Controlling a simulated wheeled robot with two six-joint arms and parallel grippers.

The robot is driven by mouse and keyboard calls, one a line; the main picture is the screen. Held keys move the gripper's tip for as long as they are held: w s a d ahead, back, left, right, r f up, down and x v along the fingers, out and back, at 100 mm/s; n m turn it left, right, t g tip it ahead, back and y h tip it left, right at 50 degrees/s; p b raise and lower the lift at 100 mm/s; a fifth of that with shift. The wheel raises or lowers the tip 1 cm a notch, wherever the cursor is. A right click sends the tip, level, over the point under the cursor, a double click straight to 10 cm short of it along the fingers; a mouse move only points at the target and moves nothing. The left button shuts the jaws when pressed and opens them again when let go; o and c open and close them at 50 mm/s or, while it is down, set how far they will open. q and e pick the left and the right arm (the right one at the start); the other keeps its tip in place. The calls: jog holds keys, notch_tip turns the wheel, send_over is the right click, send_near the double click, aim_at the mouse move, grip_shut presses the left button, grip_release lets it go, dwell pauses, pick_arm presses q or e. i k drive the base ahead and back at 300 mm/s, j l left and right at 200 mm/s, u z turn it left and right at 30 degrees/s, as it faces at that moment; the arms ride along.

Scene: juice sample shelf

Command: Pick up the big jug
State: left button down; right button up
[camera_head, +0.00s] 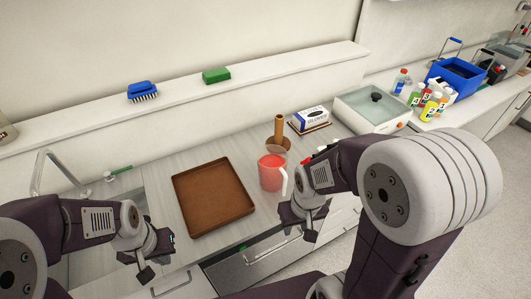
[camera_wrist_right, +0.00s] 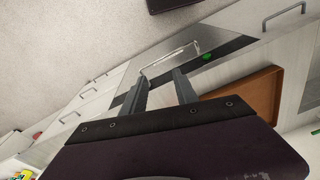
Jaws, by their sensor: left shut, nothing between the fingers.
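The jug (camera_head: 270,174) is a clear vessel with red contents and a pale handle on its right side. It stands upright on the counter, right of the brown tray, in the head view. My right gripper (camera_head: 302,226) is in front of the jug and slightly right of it, apart from it. In the right wrist view its two fingers (camera_wrist_right: 161,88) are spread with nothing between them; the jug does not show there. My left gripper (camera_head: 152,268) is shut and empty near the counter's front edge, left of the tray.
The brown tray (camera_head: 214,198) looks empty; it also shows in the right wrist view (camera_wrist_right: 250,98). A white box (camera_head: 311,120), a lidded basin (camera_head: 372,108) and several bottles stand to the right. A faucet (camera_head: 52,170) is at left.

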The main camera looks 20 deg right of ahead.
aim_at(272, 159)
jog(key=l+u, duration=0.9)
jog(key=k+l+u, duration=0.15)
jog(key=l+u, duration=0.45)
jog(key=l, duration=0.15)
